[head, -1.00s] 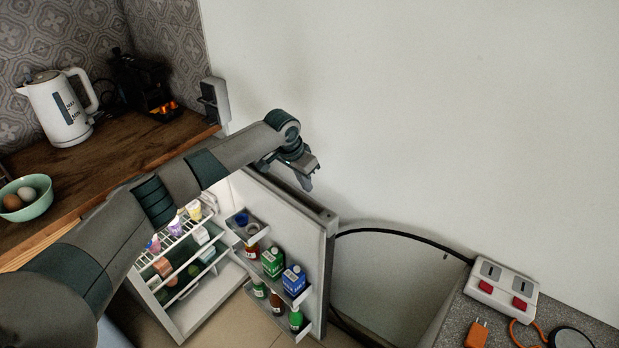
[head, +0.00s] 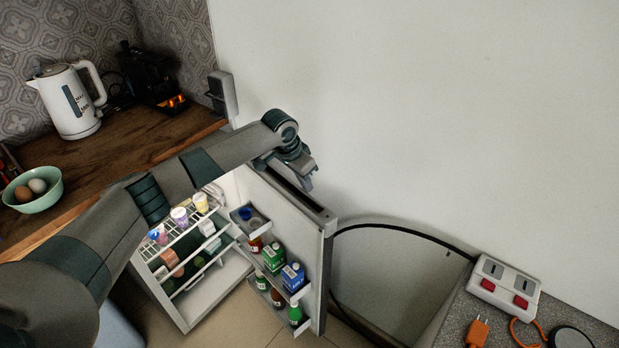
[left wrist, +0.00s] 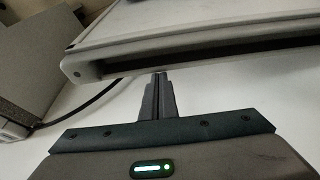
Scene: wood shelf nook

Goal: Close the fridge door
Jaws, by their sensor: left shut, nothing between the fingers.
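The fridge door (head: 283,212) stands wide open in the head view, its shelves holding cartons and bottles. The fridge interior (head: 216,285) is open to view below the wooden counter, with several tubs on a wire rack. My left gripper (head: 308,184) is shut and empty, pointing down at the top edge of the door. In the left wrist view the shut fingers (left wrist: 159,82) reach close to the door's grey edge (left wrist: 200,55); I cannot tell if they touch. My left arm crosses over the fridge and hides part of it. My right gripper is not in view.
A wooden counter (head: 105,165) above the fridge bears a white kettle (head: 70,103), a green bowl of eggs (head: 46,202) and a dark machine. A power strip (head: 504,288) lies on a grey surface at right. A black cable (head: 400,227) runs behind the door.

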